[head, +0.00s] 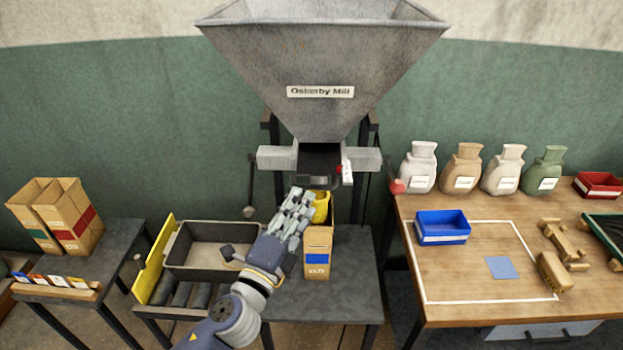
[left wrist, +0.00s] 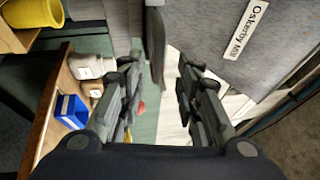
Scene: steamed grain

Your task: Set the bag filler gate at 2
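The bag filler is a grey hopper (head: 318,75) labelled "Oskerby Mill", with a dark gate housing (head: 320,162) under it. A small white plate with red marks (head: 346,172) sits on the housing's right side; its figures are too small to read. A red knob (head: 397,187) shows to the right of it, apparently a gate handle. The knob appears partly hidden in the left wrist view (left wrist: 139,107). My left gripper (head: 297,203) is below the housing, in front of a paper bag. Its fingers (left wrist: 160,95) stand apart with nothing held. My right gripper is out of view.
The paper bag (head: 318,255) with a yellow item (head: 322,208) stands on the dark table under the spout. A metal tray (head: 210,245) is left of it. The right workbench (head: 440,285) holds several sacks, a blue bin (head: 442,227) and wooden pieces.

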